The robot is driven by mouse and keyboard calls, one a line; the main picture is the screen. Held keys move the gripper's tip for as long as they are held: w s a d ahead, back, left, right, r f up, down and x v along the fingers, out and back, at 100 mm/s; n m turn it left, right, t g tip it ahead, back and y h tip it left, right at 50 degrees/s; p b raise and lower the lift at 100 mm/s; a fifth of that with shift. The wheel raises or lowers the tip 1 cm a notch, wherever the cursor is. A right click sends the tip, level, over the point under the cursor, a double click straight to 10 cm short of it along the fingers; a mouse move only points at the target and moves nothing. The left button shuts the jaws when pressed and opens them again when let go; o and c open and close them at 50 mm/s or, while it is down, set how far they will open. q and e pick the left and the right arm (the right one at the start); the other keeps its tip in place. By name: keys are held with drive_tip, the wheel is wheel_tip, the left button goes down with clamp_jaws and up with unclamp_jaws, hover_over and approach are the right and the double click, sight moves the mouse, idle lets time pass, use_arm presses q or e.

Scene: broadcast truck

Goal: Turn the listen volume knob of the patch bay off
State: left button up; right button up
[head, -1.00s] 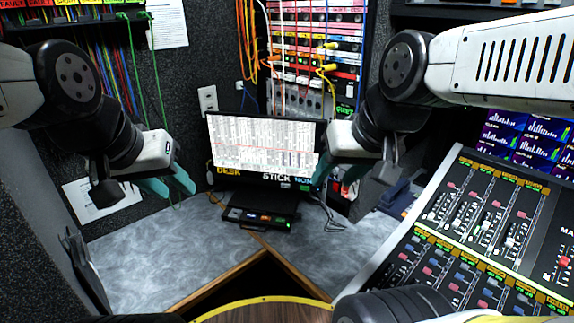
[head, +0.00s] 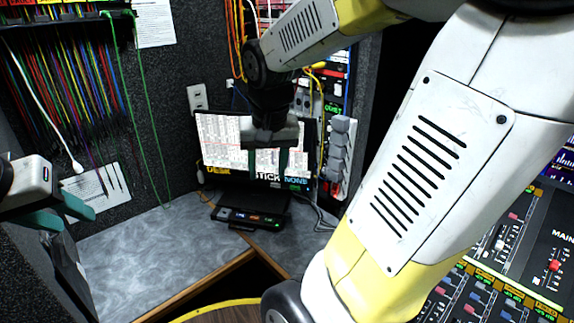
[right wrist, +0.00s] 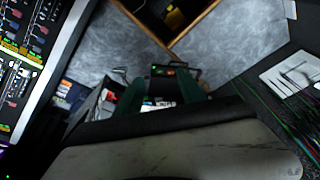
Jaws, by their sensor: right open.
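The patch bay rack stands at the back behind the monitor. A strip of it (head: 335,75) with coloured cables shows beside my right arm, which covers most of its front. I cannot make out the listen volume knob. My right gripper (head: 268,162) hangs in front of the monitor screen, its two teal fingers pointing down, apart and empty. In the right wrist view its fingers (right wrist: 160,92) are spread above the desk unit. My left gripper (head: 68,215) is at the left edge, clear of the rack, with its teal fingers apart and empty.
The monitor (head: 215,130) stands on the grey desk (head: 150,235), with a small black unit (head: 250,217) before it. A mixing console (head: 490,290) is at right. Coloured cables (head: 60,80) hang on the left wall. The desk's left part is clear.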

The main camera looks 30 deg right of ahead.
drive_tip(key=w+d+f+m+g+h, duration=0.45)
drive_tip(key=w+d+f+h, duration=0.25)
drive_tip(key=w+d+f, duration=0.6)
drive_tip(key=m+t+h, duration=0.2)
drive_tip(key=h, duration=0.5)
approach(323, 171)
drive_tip(key=x, duration=0.8)
drive_tip(key=shift+d, duration=0.15)
drive_tip(key=shift+c, duration=0.3)
clamp_jaws()
